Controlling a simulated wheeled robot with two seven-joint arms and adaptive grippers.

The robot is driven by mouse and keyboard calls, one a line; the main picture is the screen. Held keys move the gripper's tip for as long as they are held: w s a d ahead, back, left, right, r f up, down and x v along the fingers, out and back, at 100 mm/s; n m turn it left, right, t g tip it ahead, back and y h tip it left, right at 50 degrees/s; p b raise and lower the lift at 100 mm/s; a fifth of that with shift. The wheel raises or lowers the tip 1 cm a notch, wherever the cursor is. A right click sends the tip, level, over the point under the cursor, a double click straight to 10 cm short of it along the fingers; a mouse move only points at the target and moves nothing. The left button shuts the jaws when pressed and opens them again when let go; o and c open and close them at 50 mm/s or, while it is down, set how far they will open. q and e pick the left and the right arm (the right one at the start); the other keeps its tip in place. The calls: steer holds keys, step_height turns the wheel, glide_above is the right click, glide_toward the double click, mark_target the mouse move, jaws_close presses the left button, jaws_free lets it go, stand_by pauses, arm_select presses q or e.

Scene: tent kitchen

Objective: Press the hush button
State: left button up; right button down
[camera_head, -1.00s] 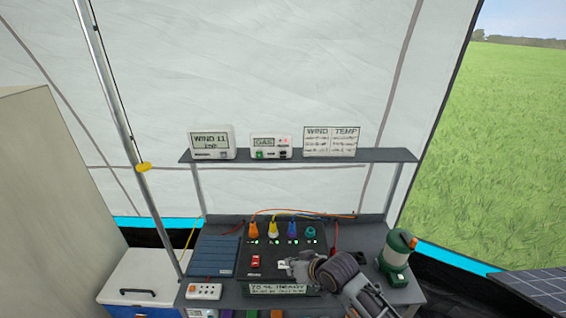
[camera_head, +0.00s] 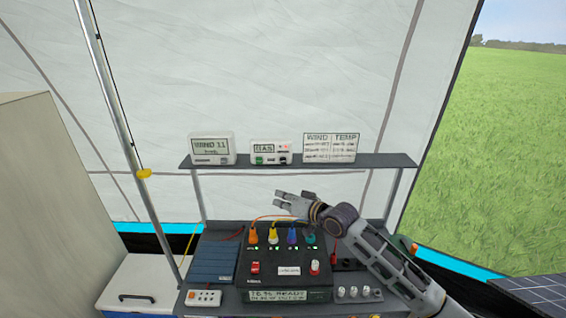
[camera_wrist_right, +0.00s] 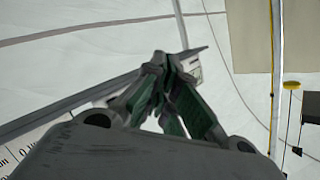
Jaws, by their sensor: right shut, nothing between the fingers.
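A small white box marked GAS (camera_head: 270,152) stands in the middle of the shelf. Its front has a green spot (camera_head: 259,161) at lower left, a dark spot at lower right and a small red mark above; the button labels are too small to read. My right gripper (camera_head: 279,200) is shut and empty, in front of and below the shelf, under the GAS box and apart from it. In the right wrist view the closed fingertips (camera_wrist_right: 167,60) overlap the shelf's edge, with part of a white box (camera_wrist_right: 194,69) behind them. My left gripper is not in view.
On the shelf (camera_head: 380,159), a white wind display (camera_head: 211,147) stands left of the GAS box and a WIND/TEMP card (camera_head: 331,147) stands right. Below is a dark panel (camera_head: 262,278) with coloured plugs and cables. A pole (camera_head: 122,110) with a yellow knob rises at left.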

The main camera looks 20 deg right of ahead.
mark_target(284, 168)
steer(key=shift+m+t, duration=0.4)
steer(key=shift+t, duration=0.2)
steer(key=r, duration=0.1)
steer(key=w+d+r, duration=0.1)
steer(key=w+r, duration=0.1)
steer(key=r, duration=0.1)
steer(key=shift+w+d, duration=0.25)
steer(key=shift+d, duration=0.05)
steer(key=shift+w+f, duration=0.1)
steer(key=w+d+b, duration=0.2)
steer(key=w+b, duration=0.3)
steer(key=w, duration=0.3)
steer(key=shift+d, duration=0.25)
steer(key=shift+w+d+b, duration=0.25)
steer(key=shift+w+b, duration=0.3)
steer(key=shift+w, duration=0.4)
stand_by(2.6)
steer(key=shift+s, duration=0.15)
steer(key=shift+s+a+p, duration=0.25)
steer(key=shift+s+p, duration=0.45)
steer(key=shift+p, duration=0.1)
steer(key=shift+s, duration=0.1)
